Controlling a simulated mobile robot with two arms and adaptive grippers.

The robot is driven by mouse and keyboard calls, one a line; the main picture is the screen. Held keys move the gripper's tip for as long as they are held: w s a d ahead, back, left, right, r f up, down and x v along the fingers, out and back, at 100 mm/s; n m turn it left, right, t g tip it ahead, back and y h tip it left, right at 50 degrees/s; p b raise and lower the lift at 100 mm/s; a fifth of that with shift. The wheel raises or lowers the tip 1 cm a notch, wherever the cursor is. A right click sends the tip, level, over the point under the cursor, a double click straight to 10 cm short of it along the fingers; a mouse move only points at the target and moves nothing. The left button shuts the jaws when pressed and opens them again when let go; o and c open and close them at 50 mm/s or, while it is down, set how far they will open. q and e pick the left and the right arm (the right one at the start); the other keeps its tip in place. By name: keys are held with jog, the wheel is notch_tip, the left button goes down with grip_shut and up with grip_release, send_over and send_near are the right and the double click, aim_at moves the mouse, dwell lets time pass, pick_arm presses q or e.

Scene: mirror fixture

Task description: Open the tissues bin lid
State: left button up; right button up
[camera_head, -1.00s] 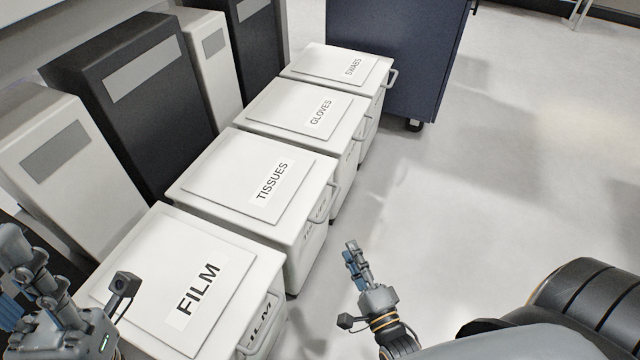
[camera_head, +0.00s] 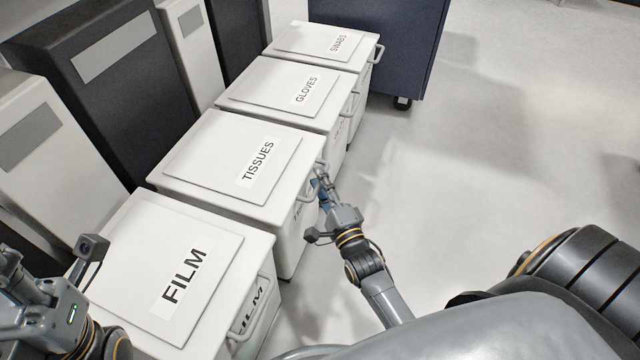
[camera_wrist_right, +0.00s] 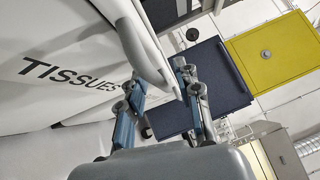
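The white tissues bin (camera_head: 209,200) stands between the film and gloves bins. Its lid (camera_head: 215,150) is closed and bears a TISSUES label, and a handle (camera_head: 309,186) is on its front. My right gripper (camera_head: 322,178) is at this handle. In the right wrist view, my right gripper (camera_wrist_right: 160,80) has its two fingers apart, with the pale handle (camera_wrist_right: 145,48) reaching between them. I cannot tell whether either finger touches it. My left gripper is at the lower left edge of the head view, partly cut off, beside the film bin.
The film bin (camera_head: 140,310), gloves bin (camera_head: 255,88) and swabs bin (camera_head: 290,45) stand in the same row, lids closed. Tall dark and white units (camera_head: 110,100) stand behind. A dark blue cabinet (camera_head: 390,50) is at the far end. The floor (camera_head: 510,170) to the right is clear.

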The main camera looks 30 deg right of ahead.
jog(key=shift+w, duration=0.15)
jog(key=shift+c, duration=0.4)
grip_shut()
jog(key=shift+r, duration=0.25)
